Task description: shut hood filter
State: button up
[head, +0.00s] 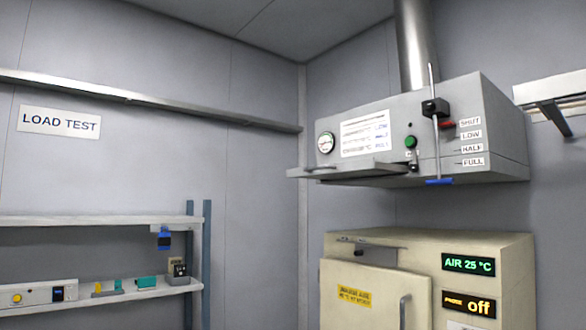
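The grey hood (495,125) hangs on the wall at the upper right, above a cream oven. A flat grey tray (365,171), which looks like the hood filter, sticks out from the hood's lower front toward the left. A small handle (320,168) shows near its outer end. How far it reaches inside the hood is hidden. On the hood's front are a round gauge (326,143), a white label, a green button (411,142) and a vertical rod with a blue end (439,182). A red pointer (447,124) stands by the SHUT mark. My gripper is not in view.
The cream oven (510,262) stands below the hood, its door (375,295) in front with an upright handle; displays read AIR 25 °C and off. A wall rail (200,108) runs at left. Shelves (90,220) hold small items. Space before the tray looks free.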

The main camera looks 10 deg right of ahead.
aim_at(365, 167)
jog(key=k, duration=0.35)
jog(key=z, duration=0.15)
jog(key=i, duration=0.9)
jog(key=u, duration=4.2)
jog(key=i, duration=0.1)
jog(key=z, duration=2.95)
